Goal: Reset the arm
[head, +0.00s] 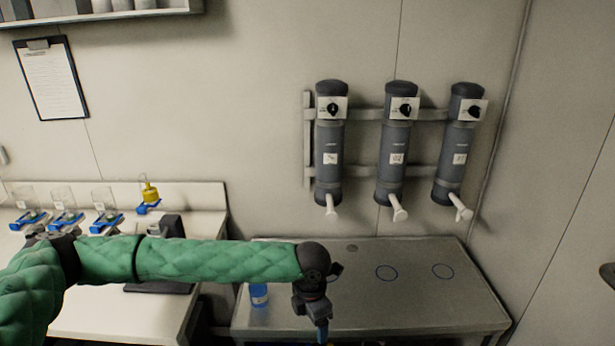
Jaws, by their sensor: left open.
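My left arm, in a green quilted sleeve, reaches in from the left and stretches across the picture. Its gripper (320,328) hangs down from the dark wrist at the lower middle, over the grey metal table (440,309). It is open, and I see nothing held in it. My right gripper is not in view.
Three dark cylindrical dispensers (328,150) with white spouts hang on the wall above the table. Blue circles (387,273) mark clear tabletop. A white bench (100,325) at left holds glass vessels on blue stands (103,201) and a yellow flask (149,193). A clipboard (50,78) hangs above.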

